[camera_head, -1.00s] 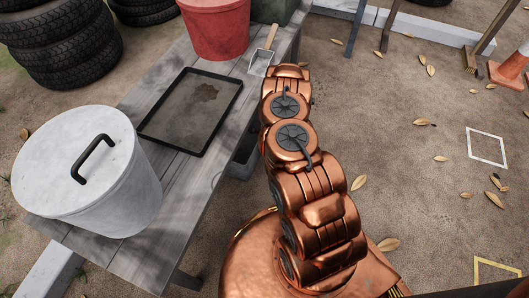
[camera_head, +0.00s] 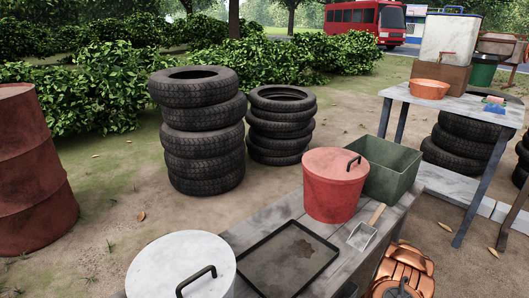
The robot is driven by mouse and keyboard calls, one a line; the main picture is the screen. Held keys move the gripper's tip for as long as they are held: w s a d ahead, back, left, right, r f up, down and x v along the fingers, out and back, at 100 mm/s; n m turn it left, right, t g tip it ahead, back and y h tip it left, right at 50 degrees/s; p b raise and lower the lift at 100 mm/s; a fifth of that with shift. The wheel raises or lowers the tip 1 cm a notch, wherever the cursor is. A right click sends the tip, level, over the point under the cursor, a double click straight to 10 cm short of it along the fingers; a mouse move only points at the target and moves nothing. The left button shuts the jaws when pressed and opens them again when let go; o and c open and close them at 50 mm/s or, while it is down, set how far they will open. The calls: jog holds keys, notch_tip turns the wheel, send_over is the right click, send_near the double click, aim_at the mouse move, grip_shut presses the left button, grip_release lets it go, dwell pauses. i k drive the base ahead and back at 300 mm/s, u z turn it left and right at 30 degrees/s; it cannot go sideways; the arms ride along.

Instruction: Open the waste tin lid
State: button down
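Two lidded tins stand on a grey wooden bench (camera_head: 262,222). The white tin (camera_head: 182,265) at the front left has a flat white lid with a black bar handle, and its lower part is cut off by the picture edge. The red tin (camera_head: 333,195) stands further back, with a red lid (camera_head: 328,163) and a black handle at its right side. Both lids sit on their tins. No label shows which is the waste tin. Part of my copper arm shows at the bottom right; my gripper is not in view.
A dark, stained tray (camera_head: 286,262) lies between the tins, with a small wooden-handled scoop (camera_head: 362,236) to its right. A green open bin (camera_head: 386,170) stands behind the red tin. Tyre stacks (camera_head: 203,135) and a rusty drum (camera_head: 30,170) stand beyond the bench.

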aim_at(190, 263)
jog(key=k, duration=0.9)
